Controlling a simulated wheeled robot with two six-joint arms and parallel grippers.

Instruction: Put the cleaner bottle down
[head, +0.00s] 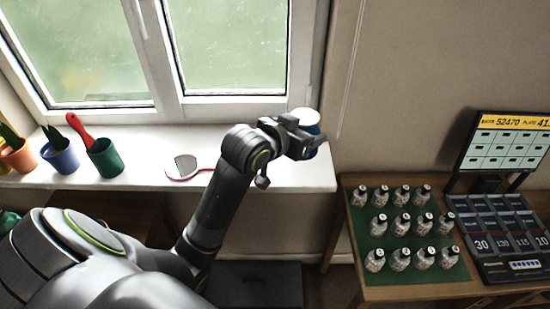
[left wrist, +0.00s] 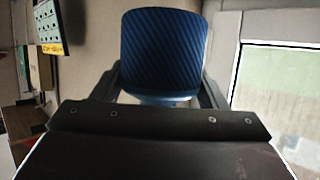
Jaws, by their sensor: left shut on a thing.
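The cleaner bottle (head: 308,118) shows a white top and a blue part, at the right end of the white windowsill. My left gripper (head: 301,142) is shut on it, and the gripper hides part of the bottle. In the left wrist view a ribbed blue part of the bottle (left wrist: 163,50) stands between the two fingers of the left gripper (left wrist: 160,90). I cannot tell whether the bottle touches the sill. My right gripper is not in view.
On the windowsill (head: 140,178) are a green pot (head: 104,160) with a red-handled tool, a blue pot (head: 60,158), an orange pot (head: 17,157) and a mirror-like object (head: 187,167). At right, a wooden table (head: 400,293) holds several small bottles on a green mat, a screen (head: 505,145) and a dark panel (head: 500,235).

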